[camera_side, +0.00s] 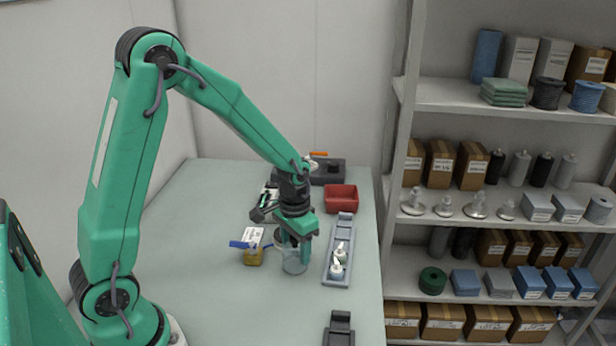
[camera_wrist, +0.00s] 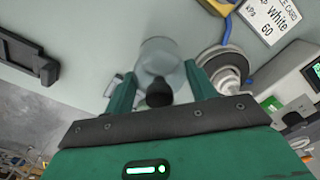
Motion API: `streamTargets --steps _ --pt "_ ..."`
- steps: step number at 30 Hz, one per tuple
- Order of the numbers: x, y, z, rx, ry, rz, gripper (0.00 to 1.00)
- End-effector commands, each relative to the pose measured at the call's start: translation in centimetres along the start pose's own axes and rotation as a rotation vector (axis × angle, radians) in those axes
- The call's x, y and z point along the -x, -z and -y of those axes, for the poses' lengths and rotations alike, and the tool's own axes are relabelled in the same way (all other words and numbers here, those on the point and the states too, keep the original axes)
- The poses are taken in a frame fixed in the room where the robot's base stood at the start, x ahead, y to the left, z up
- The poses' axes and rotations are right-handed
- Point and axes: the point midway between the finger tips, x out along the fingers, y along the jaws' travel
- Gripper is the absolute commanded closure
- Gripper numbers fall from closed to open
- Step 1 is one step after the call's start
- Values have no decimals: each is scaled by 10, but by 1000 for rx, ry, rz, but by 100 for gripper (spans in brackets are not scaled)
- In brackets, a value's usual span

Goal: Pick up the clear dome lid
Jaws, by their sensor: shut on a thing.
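The clear dome lid (camera_side: 295,265) is see-through and stands low under my gripper (camera_side: 292,245) in the side view. In the wrist view the clear dome lid (camera_wrist: 158,57) shows as a pale round shape with a black knob (camera_wrist: 159,93) between the two green fingers. My gripper (camera_wrist: 160,86) is shut on the lid. The fingers hide part of it. I cannot tell whether its rim touches the table.
A grey tray (camera_side: 331,279) with white-topped pieces lies right of the lid. A red bin (camera_side: 341,197) stands behind it. A yellow-and-blue item with a label card (camera_side: 254,236) is close on the left. A round metal piece (camera_wrist: 224,67) sits beside the right finger.

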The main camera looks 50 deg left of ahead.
Motion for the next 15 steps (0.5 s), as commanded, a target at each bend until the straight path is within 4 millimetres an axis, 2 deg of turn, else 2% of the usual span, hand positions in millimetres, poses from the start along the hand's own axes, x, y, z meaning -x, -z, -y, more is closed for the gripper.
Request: streamTargets --steps 8,15 --pt "35 1 0 0 0 -6 67" --pt "59 -20 -40 -7 0 -4 67"
